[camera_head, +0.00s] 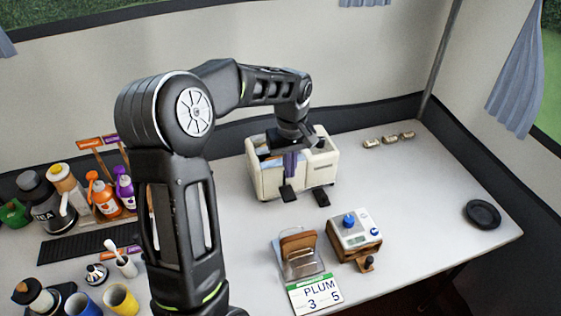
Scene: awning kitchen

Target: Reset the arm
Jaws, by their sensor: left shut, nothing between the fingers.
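My left arm (183,215) rises from the bottom of the head view, bends at a high elbow and reaches right, then down. My left gripper (292,150) points down at the cream two-part container (322,173) on the counter. It is shut with nothing held. The wrist hides part of the container's top, and I cannot tell whether the gripper touches it. Two dark flat pieces show low at the container's front. My right gripper is not in view.
A scale (355,230), a clear holder (302,265) and a "PLUM" sign (316,296) stand in front. Bottles (104,195) and cups (121,299) crowd the left. A black dish (482,214) lies at right. Counter (425,190) between is clear. Small packets (388,139) lie behind.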

